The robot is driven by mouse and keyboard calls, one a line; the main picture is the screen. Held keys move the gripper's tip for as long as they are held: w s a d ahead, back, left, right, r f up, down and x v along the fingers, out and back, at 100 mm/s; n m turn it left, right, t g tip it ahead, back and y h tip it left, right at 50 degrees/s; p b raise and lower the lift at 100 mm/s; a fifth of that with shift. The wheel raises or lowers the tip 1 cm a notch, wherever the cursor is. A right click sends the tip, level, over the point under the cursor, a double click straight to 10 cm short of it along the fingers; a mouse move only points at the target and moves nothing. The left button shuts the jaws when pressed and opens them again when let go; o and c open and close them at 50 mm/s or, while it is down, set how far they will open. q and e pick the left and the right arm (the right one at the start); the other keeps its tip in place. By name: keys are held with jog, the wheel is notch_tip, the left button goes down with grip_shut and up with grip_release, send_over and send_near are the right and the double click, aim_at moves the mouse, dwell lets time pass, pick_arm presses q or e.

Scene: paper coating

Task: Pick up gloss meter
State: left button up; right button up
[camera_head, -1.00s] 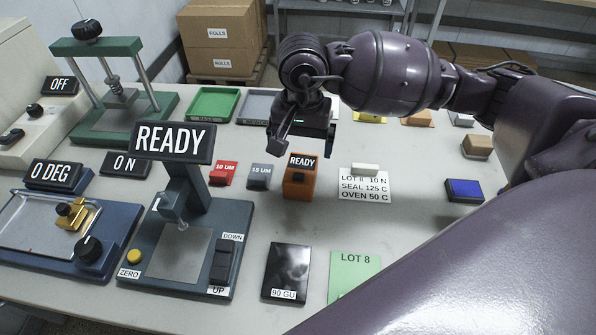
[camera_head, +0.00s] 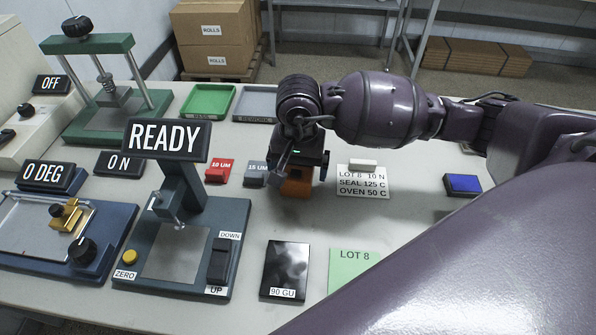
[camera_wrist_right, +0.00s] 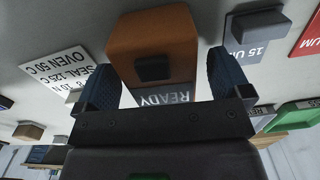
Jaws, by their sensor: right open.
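The gloss meter appears to be the small orange block (camera_head: 296,187) standing on the table in the head view. In the right wrist view the orange block (camera_wrist_right: 155,35) has a dark button on it and a READY display. My right gripper (camera_head: 300,172) is open over the block and hides its top and display in the head view. In the wrist view the two blue fingers of my right gripper (camera_wrist_right: 165,80) are on either side of the block. I cannot tell whether they touch it. My left gripper is out of view.
A grey 15 UM block (camera_head: 255,174) and a red block (camera_head: 218,171) stand left of the meter. A white label card (camera_head: 362,183) lies to the right. A black 90 GU tile (camera_head: 286,268) and green LOT 8 sheet (camera_head: 350,268) lie in front. A READY-sign stand (camera_head: 180,200) is at left.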

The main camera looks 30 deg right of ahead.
jog(key=c, duration=1.2)
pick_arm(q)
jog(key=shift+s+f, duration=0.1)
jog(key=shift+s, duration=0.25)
